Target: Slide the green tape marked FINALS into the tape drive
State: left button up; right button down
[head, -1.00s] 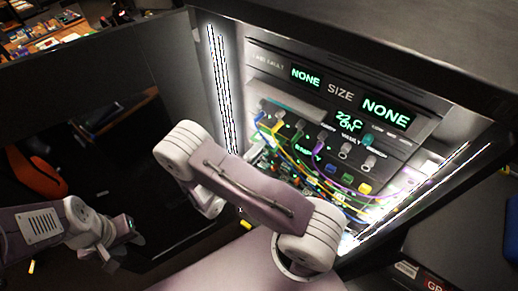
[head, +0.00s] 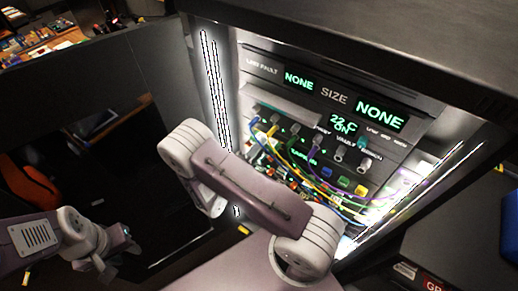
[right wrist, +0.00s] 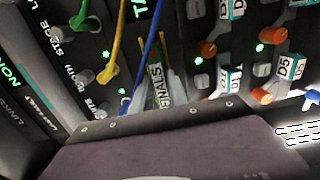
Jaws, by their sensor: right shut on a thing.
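In the right wrist view, the green tape marked FINALS (right wrist: 155,88) stands end-on between the pale fingers of my right gripper (right wrist: 157,93). The gripper is shut on it, in front of the panel. Yellow and blue cables cross close to the tape. In the head view my right arm hides this gripper and the tape. My left gripper (head: 122,245) hangs at the lower left, away from the panel; whether its jaws are open is unclear. I cannot pick out the tape drive's slot with certainty.
The lit panel (head: 335,95) has green displays and several coloured cables (head: 290,155) hanging across its front. In the right wrist view, orange-ended plugs with white labels such as D5 (right wrist: 289,68) stand right of the tape. A bright light strip (head: 213,90) lines the panel's left side.

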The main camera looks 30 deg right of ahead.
jog(key=c, duration=1.2)
grip_release()
jog(key=b+v, duration=0.3)
jog(key=v, duration=0.6)
